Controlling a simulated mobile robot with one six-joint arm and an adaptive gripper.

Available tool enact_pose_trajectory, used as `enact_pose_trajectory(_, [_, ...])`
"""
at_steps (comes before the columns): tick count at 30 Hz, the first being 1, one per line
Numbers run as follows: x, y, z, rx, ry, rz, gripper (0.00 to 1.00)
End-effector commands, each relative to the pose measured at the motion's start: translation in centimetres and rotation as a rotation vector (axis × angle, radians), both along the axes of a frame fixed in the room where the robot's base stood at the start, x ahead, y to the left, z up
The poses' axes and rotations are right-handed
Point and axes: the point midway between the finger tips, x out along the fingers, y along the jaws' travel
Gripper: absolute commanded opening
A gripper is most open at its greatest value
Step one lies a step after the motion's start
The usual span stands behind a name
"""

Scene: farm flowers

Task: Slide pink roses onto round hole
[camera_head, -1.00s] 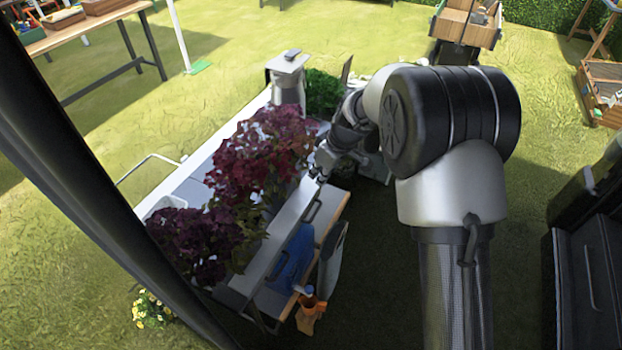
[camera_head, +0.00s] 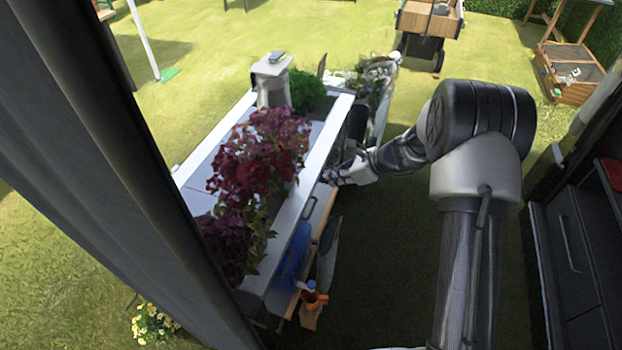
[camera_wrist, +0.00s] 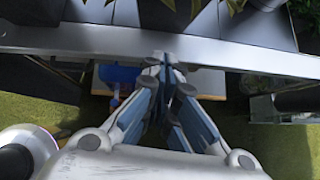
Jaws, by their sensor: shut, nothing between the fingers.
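Dark red to magenta flowers (camera_head: 262,160), which may be the pink roses, stand in a leafy mass on the long white-grey table. I cannot make out a round hole in either view.
A grey-white square-topped container (camera_head: 270,82) and a green plant (camera_head: 306,90) stand at the table's far end. White flowers (camera_head: 372,76) are beyond. A blue item (camera_head: 292,250) and an orange bottle (camera_head: 311,297) are at the lower shelf.

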Motion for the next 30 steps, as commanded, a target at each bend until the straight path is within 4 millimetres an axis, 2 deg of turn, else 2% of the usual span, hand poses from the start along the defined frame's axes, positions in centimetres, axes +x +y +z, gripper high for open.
enact_pose_trajectory(15, [3.1,6.5,-7.2,-0.002,-0.003,0.008,0.00])
enact_pose_trajectory(22, [4.5,9.1,-6.8,-0.004,-0.004,0.006,0.00])
enact_pose_trajectory(30, [4.8,9.6,-6.7,-0.004,-0.003,0.006,0.00])
